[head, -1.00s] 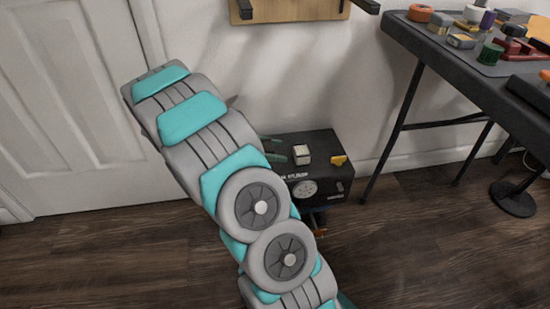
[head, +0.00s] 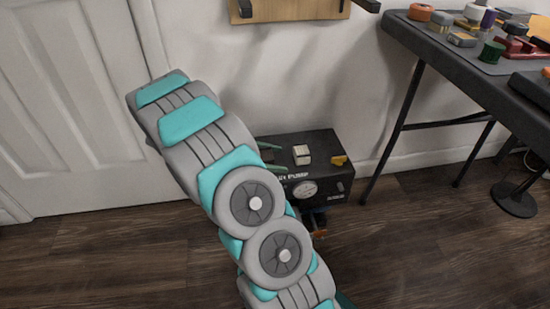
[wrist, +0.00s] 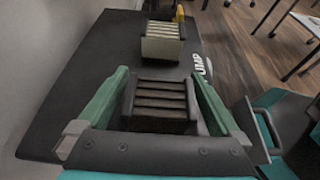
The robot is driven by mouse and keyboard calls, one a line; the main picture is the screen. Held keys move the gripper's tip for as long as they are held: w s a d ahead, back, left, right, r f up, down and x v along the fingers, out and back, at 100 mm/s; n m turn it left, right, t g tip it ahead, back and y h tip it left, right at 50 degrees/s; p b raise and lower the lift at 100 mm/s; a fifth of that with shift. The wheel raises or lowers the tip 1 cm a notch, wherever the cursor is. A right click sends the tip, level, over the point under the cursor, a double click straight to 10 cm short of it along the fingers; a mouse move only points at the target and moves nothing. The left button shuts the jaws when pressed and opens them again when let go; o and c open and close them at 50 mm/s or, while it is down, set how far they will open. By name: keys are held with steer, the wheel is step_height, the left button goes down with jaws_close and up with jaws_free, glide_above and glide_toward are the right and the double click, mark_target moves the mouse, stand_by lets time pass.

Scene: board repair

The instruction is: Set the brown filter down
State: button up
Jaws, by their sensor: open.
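The brown filter (wrist: 160,101), a dark ribbed block, sits on the black top of the air pump (wrist: 95,62) in the wrist view. My gripper (wrist: 160,73) has its two green fingers on either side of the filter, spread open with narrow gaps. In the head view my gripper (head: 272,157) is at the left end of the pump (head: 325,143), partly behind my arm. I cannot make out the brown filter there. A cream ribbed filter (wrist: 162,41) stands ahead of the brown one, apart from it; it also shows in the head view (head: 302,154).
A yellow part (head: 338,160) sits at the pump's right end. The pump has a round gauge (head: 304,188) on its front. A dark table (head: 455,75) with several parts stands at right. A white door (head: 70,110) and wall are behind. Bare pump top lies left of the filter.

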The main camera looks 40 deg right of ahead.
steer(key=shift+a+r, duration=0.1)
steer(key=shift+r, duration=0.1)
steer(key=p+v, duration=0.2)
steer(key=v, duration=1)
steer(key=s+a+r+m+t+y, duration=0.1)
steer(key=s+a+r+m+y, duration=0.25)
steer(key=s, duration=0.35)
steer(key=s+a+r+m+y, duration=0.2)
steer(key=s+r, duration=0.2)
steer(key=s, duration=0.3)
steer(key=s+a+m+t+y, duration=0.4)
steer(key=s+a+m+y, duration=0.2)
steer(key=s+a, duration=0.8)
steer(key=s, duration=0.2)
steer(key=shift+s+a+r, duration=0.15)
steer(key=shift+s+r, duration=0.2)
steer(key=shift+s, duration=0.05)
